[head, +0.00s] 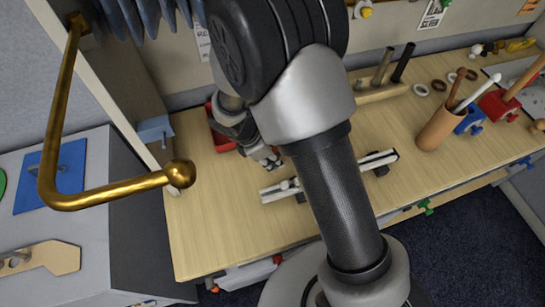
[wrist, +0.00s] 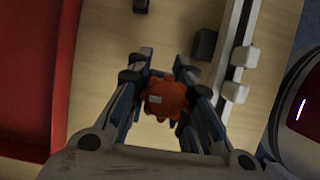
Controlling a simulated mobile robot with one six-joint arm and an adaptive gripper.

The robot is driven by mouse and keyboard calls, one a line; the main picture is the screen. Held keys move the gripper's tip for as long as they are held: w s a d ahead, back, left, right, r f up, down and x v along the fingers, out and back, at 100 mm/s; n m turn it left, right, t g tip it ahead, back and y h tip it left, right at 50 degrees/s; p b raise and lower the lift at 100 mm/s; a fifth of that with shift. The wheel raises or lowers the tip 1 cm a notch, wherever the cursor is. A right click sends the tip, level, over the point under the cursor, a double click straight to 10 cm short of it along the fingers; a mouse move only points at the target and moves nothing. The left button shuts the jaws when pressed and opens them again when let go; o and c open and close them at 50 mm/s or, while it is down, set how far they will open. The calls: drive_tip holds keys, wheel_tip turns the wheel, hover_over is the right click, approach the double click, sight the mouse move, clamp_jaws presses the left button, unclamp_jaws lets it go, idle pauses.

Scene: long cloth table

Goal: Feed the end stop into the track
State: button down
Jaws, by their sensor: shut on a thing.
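My gripper (head: 271,162) is low over the table, left of the track and behind its left end in the head view. In the wrist view my gripper (wrist: 161,92) is shut on an orange-red knobbed piece (wrist: 165,99) with a small pale patch, which I take for the end stop. The fingers hide its sides, and it is too small to make out in the head view. The track (head: 379,158) is a pale rail with a dark slot, partly hidden by my arm. In the wrist view the track (wrist: 223,62) runs right of the held piece, apart from it.
A red bin (head: 219,139) lies left of my gripper; its wall (wrist: 66,70) fills the wrist view's left. A dark block (wrist: 204,44) and pale blocks (wrist: 236,92) sit by the track. A brown cup (head: 437,131) with sticks stands right. The table's front left is clear.

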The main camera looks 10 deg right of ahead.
drive_tip(key=shift+f+b, duration=1.4)
drive_tip(key=shift+f, duration=0.6)
drive_tip(key=c, duration=1.3)
unclamp_jaws()
drive_tip(key=shift+c, duration=0.2)
drive_tip(key=shift+r, duration=0.15)
drive_tip(key=shift+r+p, duration=0.6)
drive_tip(key=shift+p, duration=0.1)
drive_tip(key=c, duration=1)
